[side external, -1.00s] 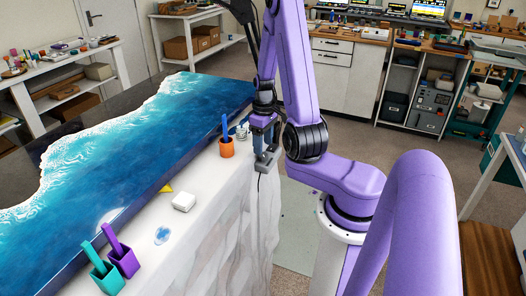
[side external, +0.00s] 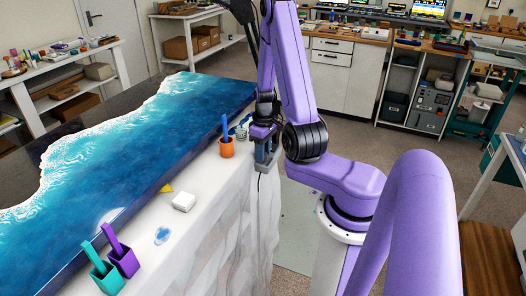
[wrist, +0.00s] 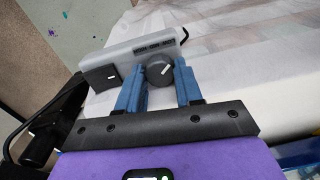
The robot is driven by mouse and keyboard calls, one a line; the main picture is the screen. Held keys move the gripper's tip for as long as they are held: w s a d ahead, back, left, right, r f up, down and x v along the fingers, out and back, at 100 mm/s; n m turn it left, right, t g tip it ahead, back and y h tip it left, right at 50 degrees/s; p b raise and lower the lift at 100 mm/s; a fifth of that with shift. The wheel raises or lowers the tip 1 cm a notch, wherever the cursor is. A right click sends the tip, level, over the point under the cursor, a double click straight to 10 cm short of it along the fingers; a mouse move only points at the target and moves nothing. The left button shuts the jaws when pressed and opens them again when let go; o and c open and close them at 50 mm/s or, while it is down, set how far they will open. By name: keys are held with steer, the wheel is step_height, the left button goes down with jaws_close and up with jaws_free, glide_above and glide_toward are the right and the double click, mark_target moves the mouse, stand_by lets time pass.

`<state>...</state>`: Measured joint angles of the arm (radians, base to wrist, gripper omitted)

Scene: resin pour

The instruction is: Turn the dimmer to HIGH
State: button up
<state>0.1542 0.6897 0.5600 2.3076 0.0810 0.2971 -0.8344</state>
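The dimmer is a grey box (wrist: 122,62) with a round dark knob (wrist: 160,70), seen in the wrist view. The knob has a short white pointer line slanting up to the right. In the side external view my gripper (side external: 263,150) points down at the table's near right edge and largely hides the dimmer.
A black switch (wrist: 100,78) sits left of the knob, and a dark cable leaves the box. An orange cup (side external: 227,149) stands close left of my gripper.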

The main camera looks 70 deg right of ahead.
steer(key=shift+m, duration=0.4)
steer(key=m, duration=1.4)
steer(key=shift+m, duration=0.4)
steer(key=shift+m+h, duration=0.3)
steer(key=shift+m, duration=1.8)
steer(key=o, duration=1)
steer(key=shift+o, duration=0.2)
